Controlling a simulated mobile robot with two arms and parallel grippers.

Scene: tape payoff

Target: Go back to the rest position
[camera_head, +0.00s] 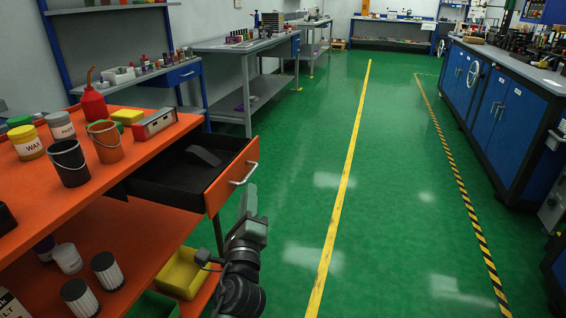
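My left gripper (248,202) points up and away from me, just below and to the right of the open drawer's front. My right gripper is not in view.
Buckets, jars and a red oil can (94,104) stand on the workbench. Yellow (182,274) and green bins sit below. Blue cabinets (505,110) line the right side. The green floor (390,200) between, with its yellow line, is clear.

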